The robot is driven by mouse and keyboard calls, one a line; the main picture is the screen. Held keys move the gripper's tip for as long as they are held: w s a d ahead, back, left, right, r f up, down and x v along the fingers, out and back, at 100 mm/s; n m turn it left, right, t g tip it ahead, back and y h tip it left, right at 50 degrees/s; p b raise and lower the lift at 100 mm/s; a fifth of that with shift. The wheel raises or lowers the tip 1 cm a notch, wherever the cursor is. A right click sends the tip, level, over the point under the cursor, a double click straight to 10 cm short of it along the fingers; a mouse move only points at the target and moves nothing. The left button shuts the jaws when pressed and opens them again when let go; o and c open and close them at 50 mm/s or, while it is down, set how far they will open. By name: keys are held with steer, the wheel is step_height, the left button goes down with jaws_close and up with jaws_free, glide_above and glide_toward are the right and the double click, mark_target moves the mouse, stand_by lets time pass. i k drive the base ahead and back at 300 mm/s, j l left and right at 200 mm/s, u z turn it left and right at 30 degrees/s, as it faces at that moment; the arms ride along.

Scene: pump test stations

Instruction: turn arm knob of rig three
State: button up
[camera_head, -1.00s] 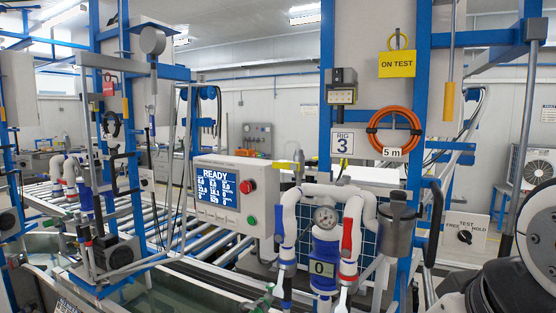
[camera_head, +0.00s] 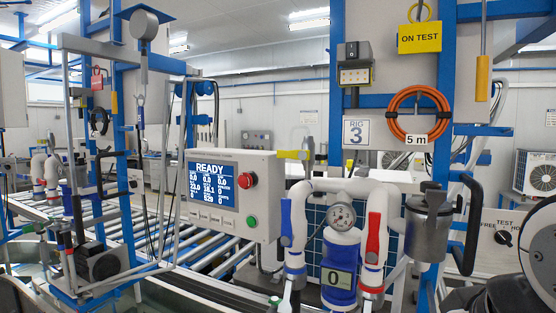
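A white plate (camera_head: 490,248) marked TEST, FREE and HOLD bears a black knob (camera_head: 502,237) at the right, partly covered by my arm's links. I cannot tell from the lettering whether this is the arm knob. A control panel (camera_head: 228,195) with a READY screen, a red button (camera_head: 247,180) and a green button (camera_head: 250,221) stands left of the sign. My gripper is not in view; only dark and white arm parts show at lower right.
White pipes with a gauge (camera_head: 342,216) and red and blue lever handles stand in front. A grey canister (camera_head: 428,228) is on their right. An orange hose coil (camera_head: 419,112) and a yellow ON TEST tag (camera_head: 419,38) hang above. A roller conveyor (camera_head: 205,250) runs behind.

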mark_target(319, 156)
steer(key=i+j+z, duration=0.15)
steer(key=j, duration=0.35)
steer(key=i+j+z, duration=0.15)
steer(key=j, duration=0.4)
steer(key=j+z, duration=0.15)
steer(key=j, duration=0.35)
steer(key=i+j+z, duration=0.1)
steer(key=j, duration=0.45)
